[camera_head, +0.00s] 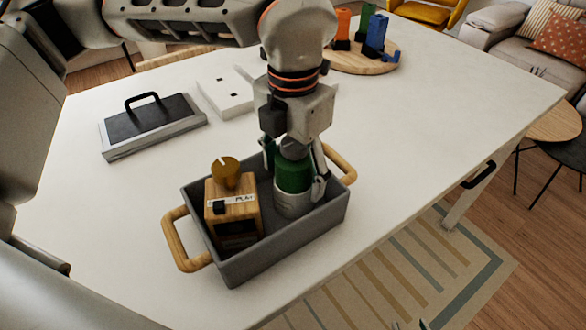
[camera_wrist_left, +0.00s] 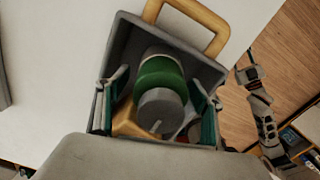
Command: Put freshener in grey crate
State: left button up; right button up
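The freshener (camera_head: 293,177), a grey cylinder with a green band, stands upright inside the grey crate (camera_head: 287,248), in its right part. It also shows in the left wrist view (camera_wrist_left: 160,75). My left gripper (camera_head: 295,172) reaches down into the crate from above. Its fingers are spread on either side of the freshener, with gaps showing in the left wrist view (camera_wrist_left: 157,115). The freshener's base is hidden by the crate wall. Small tips of my right gripper (camera_head: 410,324) show at the bottom edge of the head view, beyond the table; their spread is unclear.
A wooden box with a round amber knob (camera_head: 232,208) fills the crate's left part. A dark handled lid-like block (camera_head: 152,124) and a white block (camera_head: 226,92) lie behind. A round wooden board (camera_head: 364,64) holds coloured items. The table's right side is clear.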

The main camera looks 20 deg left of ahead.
pick_arm(q)
notch_tip(320, 180, up, 12)
jog(key=shift+r+p, duration=0.15)
jog(key=shift+p, duration=0.2)
dwell(0.5)
